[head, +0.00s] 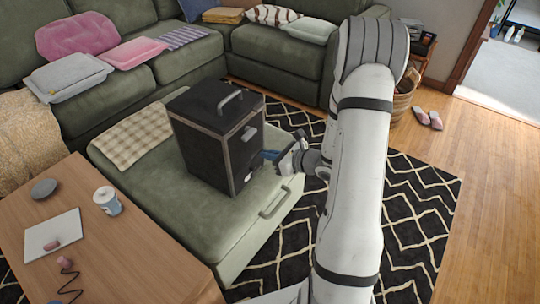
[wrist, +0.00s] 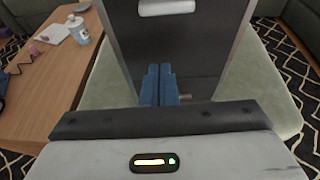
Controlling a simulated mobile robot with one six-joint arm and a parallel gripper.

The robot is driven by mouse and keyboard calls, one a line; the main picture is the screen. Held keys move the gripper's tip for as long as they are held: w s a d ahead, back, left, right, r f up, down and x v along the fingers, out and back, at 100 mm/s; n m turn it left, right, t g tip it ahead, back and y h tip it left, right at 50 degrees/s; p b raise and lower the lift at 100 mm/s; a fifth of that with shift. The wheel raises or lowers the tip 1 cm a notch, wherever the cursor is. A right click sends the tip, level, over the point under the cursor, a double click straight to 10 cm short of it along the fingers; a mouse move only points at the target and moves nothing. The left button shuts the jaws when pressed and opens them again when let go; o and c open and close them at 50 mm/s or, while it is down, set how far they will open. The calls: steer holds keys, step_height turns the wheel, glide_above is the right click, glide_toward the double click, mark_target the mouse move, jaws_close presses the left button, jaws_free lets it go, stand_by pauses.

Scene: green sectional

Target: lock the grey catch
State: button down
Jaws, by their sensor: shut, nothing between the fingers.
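A black box (head: 208,140) with grey edges stands upright on the green ottoman. Its front panel (wrist: 205,50) faces my gripper and looks closed. A small grey catch (head: 248,177) sits low on this panel; in the wrist view a short grey peg (wrist: 186,97), seemingly part of it, shows just right of my fingertips. My gripper (head: 268,155) has blue fingers, shut and empty, pointing at the panel. In the wrist view the shut fingers (wrist: 158,82) overlap the panel's lower middle. I cannot tell whether they touch the catch or panel.
A pale grey handle (head: 249,134) is higher on the panel, and another handle (head: 229,97) is on the box top. The ottoman (head: 150,190) has a checked cloth (head: 132,137). The patterned rug (head: 420,215) is clear at right.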

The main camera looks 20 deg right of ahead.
mark_target(248, 134)
steer(key=x, duration=0.6)
steer(key=shift+s+f, duration=0.1)
steer(key=shift+r, duration=2.1)
